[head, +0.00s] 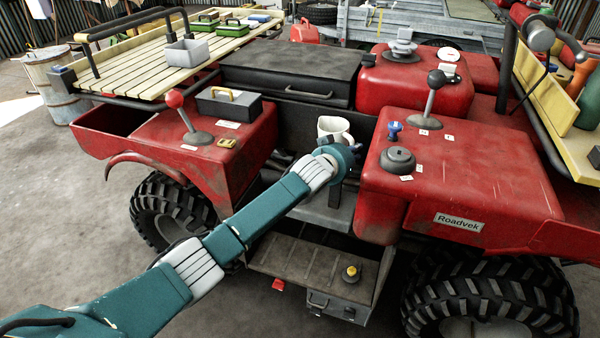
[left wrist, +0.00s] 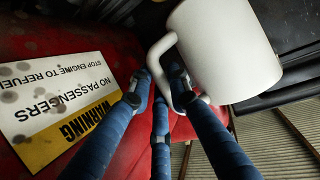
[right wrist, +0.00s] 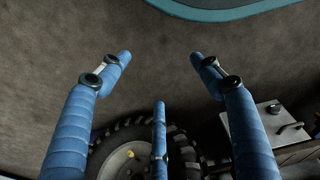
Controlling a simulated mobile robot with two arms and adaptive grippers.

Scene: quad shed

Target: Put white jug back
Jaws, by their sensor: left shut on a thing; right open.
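The white jug (head: 334,128) is in the middle of the red vehicle in the head view, in the gap between the two red side bodies. In the left wrist view the jug (left wrist: 222,50) is large at the top right, with its handle towards my fingers. My left gripper (left wrist: 172,88) is shut on the jug's handle.
A warning sign (left wrist: 55,98) lies on red bodywork beside my left fingers. A black box (head: 291,72) stands behind the jug. A lever with a red knob (head: 175,99) and a grey toolbox (head: 229,104) are to the left; a blue knob (head: 394,131) is to the right. A slatted rack (head: 140,69) is at the back left.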

